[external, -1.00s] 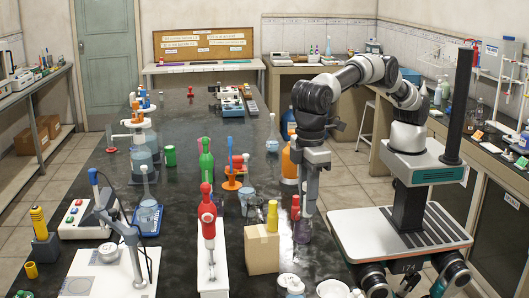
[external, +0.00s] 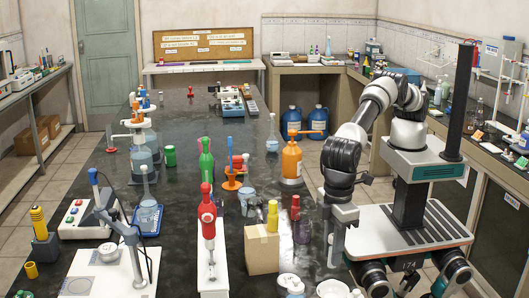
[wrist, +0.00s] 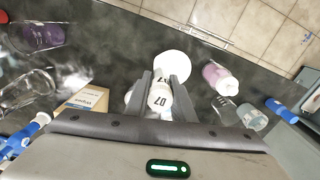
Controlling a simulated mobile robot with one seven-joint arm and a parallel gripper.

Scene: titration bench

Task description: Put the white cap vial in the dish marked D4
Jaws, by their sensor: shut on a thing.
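My gripper (external: 334,258) hangs low over the right front edge of the black bench. In the wrist view my gripper's fingers (wrist: 163,80) are closed on a white vial (wrist: 160,97) with dark markings that look like "07". The vial is too small to make out in the external view. A round white dish (wrist: 174,66) lies just beyond the fingertips. A white dish (external: 333,289) also shows below my gripper at the bottom of the external view. I cannot read a D4 mark on it. I cannot tell whether the vial touches the dish.
A cardboard box (external: 262,249) stands left of my gripper, with a yellow bottle (external: 272,216) and a dark red-capped bottle (external: 303,226) near it. In the wrist view a pink-and-white bottle (wrist: 219,76) stands right of the dish. An orange jug (external: 291,161) stands farther back.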

